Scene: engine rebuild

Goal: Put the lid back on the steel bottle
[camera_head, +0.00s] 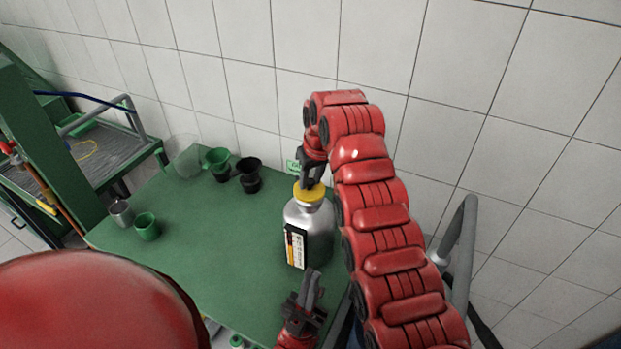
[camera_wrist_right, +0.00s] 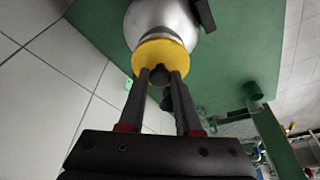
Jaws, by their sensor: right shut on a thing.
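The steel bottle (camera_head: 308,230) stands upright on the green table, with a dark label holder on its side. The yellow lid (camera_head: 309,193) is at the bottle's top. I cannot tell whether it is fully seated. My right gripper (camera_head: 311,182) comes from above and is shut on the lid's dark knob. In the right wrist view the fingers (camera_wrist_right: 163,75) close around the knob, with the yellow lid (camera_wrist_right: 152,53) against the bottle's top (camera_wrist_right: 160,15). My left gripper (camera_head: 308,290) is low in front of the bottle, apart from it; its opening is unclear.
The green table (camera_head: 215,255) has clear room left of the bottle. Green funnel-like cup (camera_head: 216,160), black cups (camera_head: 249,176), a clear container (camera_head: 184,157), a metal cup (camera_head: 121,213) and a green cup (camera_head: 147,227) stand farther left. A tiled wall (camera_head: 260,70) is behind.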

